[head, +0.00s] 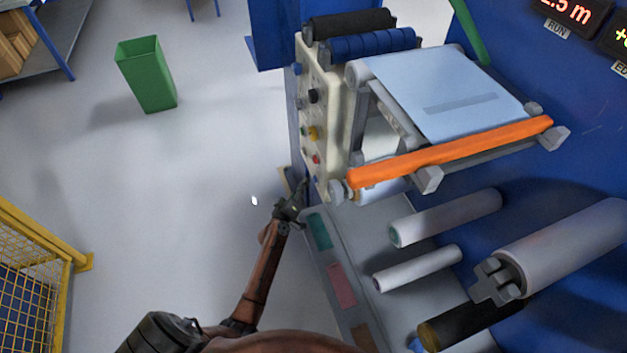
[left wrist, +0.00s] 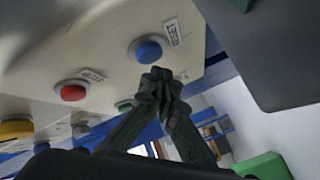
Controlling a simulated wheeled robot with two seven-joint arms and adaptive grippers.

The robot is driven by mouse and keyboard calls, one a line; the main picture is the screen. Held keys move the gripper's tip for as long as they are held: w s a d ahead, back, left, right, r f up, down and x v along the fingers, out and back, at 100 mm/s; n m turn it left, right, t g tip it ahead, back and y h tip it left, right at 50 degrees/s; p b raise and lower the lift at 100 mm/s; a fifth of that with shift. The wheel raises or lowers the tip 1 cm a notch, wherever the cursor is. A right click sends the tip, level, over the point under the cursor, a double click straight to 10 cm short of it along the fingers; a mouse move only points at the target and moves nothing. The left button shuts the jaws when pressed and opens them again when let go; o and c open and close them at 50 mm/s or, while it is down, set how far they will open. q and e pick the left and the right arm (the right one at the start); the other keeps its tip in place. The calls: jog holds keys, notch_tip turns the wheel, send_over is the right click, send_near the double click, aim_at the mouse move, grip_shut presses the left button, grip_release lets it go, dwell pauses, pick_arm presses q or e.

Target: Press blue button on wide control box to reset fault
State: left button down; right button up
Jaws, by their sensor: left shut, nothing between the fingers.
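The wide control box (head: 323,110) is a cream panel on the left side of the machine, with several coloured buttons on its face. In the left wrist view the box face (left wrist: 110,35) carries a round blue button (left wrist: 147,50) in a pale ring, with a small label beside it. My left gripper (head: 291,207) is near the lower end of the box in the head view. Its fingers (left wrist: 159,76) are shut and empty, with the tips just below the blue button in the picture. I cannot tell whether they touch it. My right gripper is out of view.
An orange bar (head: 450,150) and rollers (head: 445,217) are to the right. Open floor lies left, with a green bin (head: 147,75) and yellow fence (head: 35,245).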

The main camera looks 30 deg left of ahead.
pick_arm(q)
jog(key=shift+w+d, duration=0.1)
dwell(0.7)
jog(key=shift+w+d, duration=0.2)
jog(key=shift+w, duration=0.05)
jog(key=shift+w+d, duration=0.35)
dwell(1.0)
jog(key=shift+s+a, duration=0.6)
jog(key=shift+s, duration=0.05)
dwell(0.3)
jog(key=shift+s+a, duration=1.65)
jog(key=shift+s, duration=0.3)
jog(key=shift+f, duration=0.1)
